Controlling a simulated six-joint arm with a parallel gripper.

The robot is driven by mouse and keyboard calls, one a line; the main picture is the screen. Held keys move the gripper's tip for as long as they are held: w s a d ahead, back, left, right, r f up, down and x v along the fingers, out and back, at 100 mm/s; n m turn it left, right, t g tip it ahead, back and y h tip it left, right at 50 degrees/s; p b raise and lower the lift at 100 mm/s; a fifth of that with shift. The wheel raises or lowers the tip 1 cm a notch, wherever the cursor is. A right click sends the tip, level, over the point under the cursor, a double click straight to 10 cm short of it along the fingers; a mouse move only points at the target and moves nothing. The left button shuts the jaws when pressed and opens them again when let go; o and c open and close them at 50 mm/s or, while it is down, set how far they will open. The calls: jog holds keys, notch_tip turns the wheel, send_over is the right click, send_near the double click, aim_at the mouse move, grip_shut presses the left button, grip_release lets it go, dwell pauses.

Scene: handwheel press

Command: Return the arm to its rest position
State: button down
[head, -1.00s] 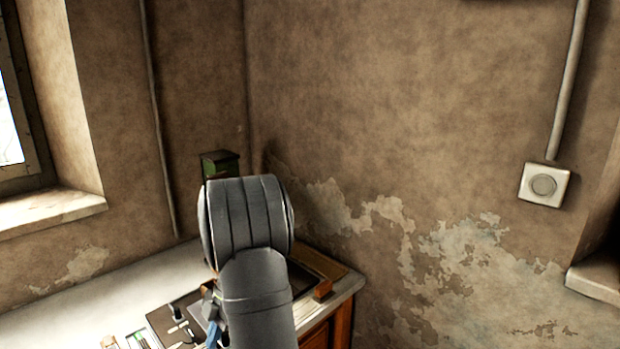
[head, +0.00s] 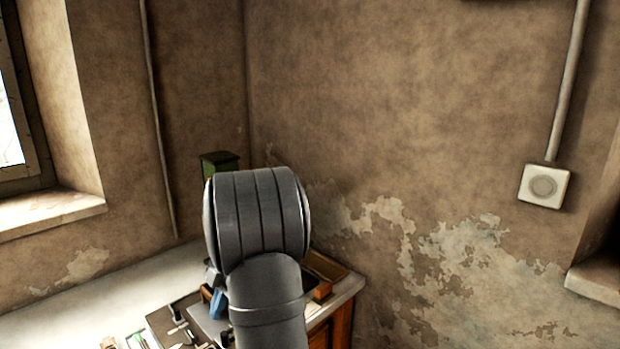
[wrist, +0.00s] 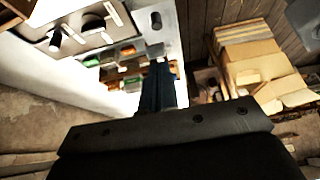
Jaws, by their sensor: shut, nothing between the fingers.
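My gripper (wrist: 158,75) shows in the wrist view with its two dark fingers together and nothing between them. It is in the air, over the edge of the white-topped bench (wrist: 55,83). In the head view my grey arm stands in front of the bench (head: 95,295) and hides most of the gripper. A green thing with a dark top (head: 220,165) stands at the back corner, partly behind my arm. I cannot tell whether it is part of the press.
A dark board (wrist: 90,25) with black knobbed parts lies on the bench, near several small green and orange items (wrist: 122,60). Stacked cardboard boxes (wrist: 250,65) stand beyond the bench edge. A wall box (head: 543,185) is at right. The air above the bench's left part is clear.

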jog(key=x, duration=0.5)
jog(key=shift+s+a+f, duration=0.1)
jog(key=shift+s+f, duration=0.1)
notch_tip(320, 180, down, 3)
jog(key=shift+f, duration=0.35)
jog(key=shift+s+a+r, duration=0.35)
jog(key=shift+a+r, duration=0.1)
jog(key=shift+r, duration=0.1)
jog(key=shift+s+a+r+t+h, duration=0.3)
jog(key=shift+t+h, duration=0.25)
jog(key=shift+s+a+r+t+h, duration=0.25)
jog(key=shift+s+r+t+h, duration=0.05)
jog(key=shift+t+h, duration=0.25)
jog(key=shift+s+a+r+t+h, duration=0.25)
jog(key=shift+s+a+t+h, duration=0.2)
jog(key=shift+t+h, duration=0.05)
jog(key=shift+s+a+r+t+h, duration=0.25)
jog(key=shift+s+a+t+h, duration=0.15)
jog(key=shift+t+h, duration=0.1)
jog(key=s+a+f+t+h, duration=0.2)
jog(key=s+a+t+h, duration=0.4)
jog(key=t+h, duration=0.2)
jog(key=shift+s+a+f+t+h, duration=0.35)
jog(key=shift+t+h, duration=0.05)
